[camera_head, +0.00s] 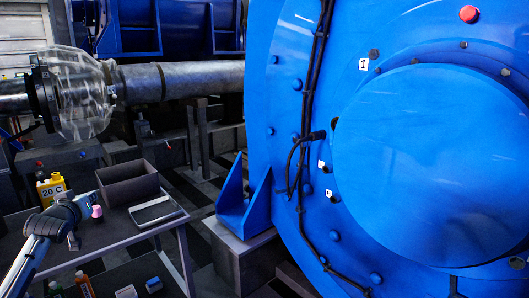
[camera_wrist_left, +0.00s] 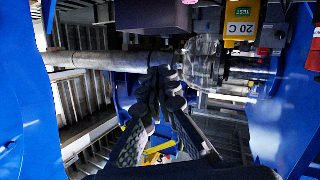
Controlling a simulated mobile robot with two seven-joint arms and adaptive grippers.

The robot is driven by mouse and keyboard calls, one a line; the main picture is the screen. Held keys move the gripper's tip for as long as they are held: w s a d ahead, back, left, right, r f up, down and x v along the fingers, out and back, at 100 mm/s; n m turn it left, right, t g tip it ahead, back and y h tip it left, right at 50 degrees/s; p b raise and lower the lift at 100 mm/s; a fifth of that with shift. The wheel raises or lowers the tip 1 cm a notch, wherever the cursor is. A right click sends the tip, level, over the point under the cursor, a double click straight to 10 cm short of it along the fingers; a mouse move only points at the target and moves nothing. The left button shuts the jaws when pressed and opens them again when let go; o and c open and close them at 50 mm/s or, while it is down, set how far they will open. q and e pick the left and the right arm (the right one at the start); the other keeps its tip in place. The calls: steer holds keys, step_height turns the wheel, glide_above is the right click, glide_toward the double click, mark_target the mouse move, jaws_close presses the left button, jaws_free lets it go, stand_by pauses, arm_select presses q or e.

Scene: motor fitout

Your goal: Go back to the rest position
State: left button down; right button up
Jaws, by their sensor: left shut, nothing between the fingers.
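My left gripper (camera_head: 74,238) is over the left part of the grey table in the head view, with its arm coming in from the lower left. In the left wrist view its two dark fingers (camera_wrist_left: 160,78) meet at the tips, with nothing between them. The large blue motor (camera_head: 430,165) fills the right of the head view, well apart from the gripper. My right gripper is not in view.
The table (camera_head: 118,238) carries a yellow 20 C device (camera_head: 51,190), a dark open box (camera_head: 128,186), a pale tray (camera_head: 156,211) and a pink-topped item (camera_head: 97,212). Several bottles stand on the lower shelf. A thick shaft (camera_head: 190,80) runs behind.

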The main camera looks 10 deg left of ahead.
arm_select(q)
steer(key=s+d+f+m+g+h, duration=0.1)
steer(key=s+d+f+m+g, duration=0.2)
steer(key=s+f, duration=0.55)
steer(key=s+d+f+m+g, duration=0.25)
steer(key=s+d+f, duration=0.25)
steer(key=f, duration=0.6)
steer(key=s+d+f+m+g, duration=0.2)
steer(key=s+d+f+m, duration=0.3)
steer(key=s, duration=0.6)
steer(key=s+d+f+m+g, duration=0.1)
steer(key=s+d+f+g, duration=0.15)
steer(key=s+f, duration=0.6)
steer(key=s+d+f+n+h, duration=0.1)
steer(key=s+d+h, duration=0.1)
steer(key=d, duration=0.5)
steer(key=s+d+f+n+h, duration=0.1)
steer(key=s+d, duration=0.1)
steer(key=d, duration=0.5)
steer(key=shift+f+n+g+h, duration=0.35)
steer(key=shift+f+g+h, duration=0.05)
